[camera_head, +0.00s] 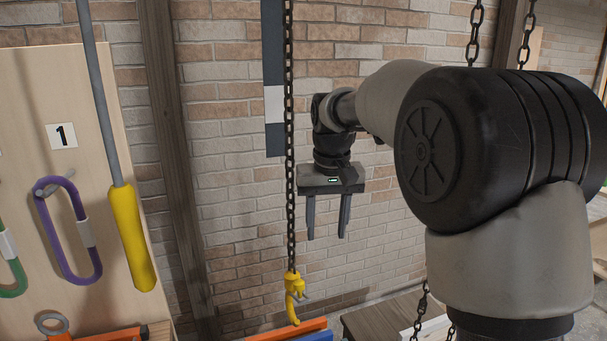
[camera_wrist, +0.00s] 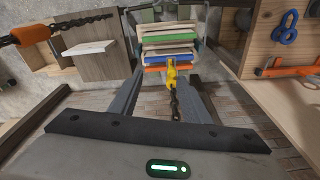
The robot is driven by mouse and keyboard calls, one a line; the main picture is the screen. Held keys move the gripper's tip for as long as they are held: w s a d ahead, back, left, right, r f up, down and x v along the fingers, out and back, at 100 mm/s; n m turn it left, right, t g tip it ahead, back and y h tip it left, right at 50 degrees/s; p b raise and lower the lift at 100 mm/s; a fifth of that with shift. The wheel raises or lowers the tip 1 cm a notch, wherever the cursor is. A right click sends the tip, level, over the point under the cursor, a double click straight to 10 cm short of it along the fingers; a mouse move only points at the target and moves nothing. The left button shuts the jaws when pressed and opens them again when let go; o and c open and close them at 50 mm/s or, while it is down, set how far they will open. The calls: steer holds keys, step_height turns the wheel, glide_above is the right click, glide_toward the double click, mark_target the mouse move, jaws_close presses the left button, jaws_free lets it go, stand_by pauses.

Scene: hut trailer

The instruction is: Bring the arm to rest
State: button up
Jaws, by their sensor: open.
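My gripper (camera_head: 326,236) hangs in front of the brick wall in the head view, its two fingers pointing down, apart and with nothing between them. My arm reaches in from the right and bends down to it. In the wrist view the two fingers of my gripper (camera_wrist: 162,82) also stand apart. A dark chain (camera_head: 290,130) with a yellow hook (camera_head: 294,290) hangs just left of my gripper in the head view. In the wrist view the yellow hook (camera_wrist: 171,76) appears between the fingers in the picture; no grip on it shows.
A wooden board (camera_head: 30,120) at the left holds a purple carabiner-like loop (camera_head: 68,230). A yellow-handled rod (camera_head: 130,235) hangs before it. Stacked coloured pieces (camera_wrist: 168,40) lie beyond the fingers in the wrist view. More chains (camera_head: 475,30) hang at upper right. The brick wall (camera_head: 235,190) stands behind.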

steer(key=s+d+r+t, duration=0.1)
steer(key=s+d+r, duration=0.2)
steer(key=s, duration=0.5)
steer(key=s+d+r+t, duration=0.1)
steer(key=s+d+r, duration=0.2)
steer(key=s, duration=0.5)
steer(key=s+d+f+m+t+p, duration=0.1)
steer(key=s+d+f+t, duration=0.1)
steer(key=s, duration=1)
step_height(320, 180, down, 2)
steer(key=shift+d+f, duration=0.1)
steer(key=shift+d, duration=0.45)
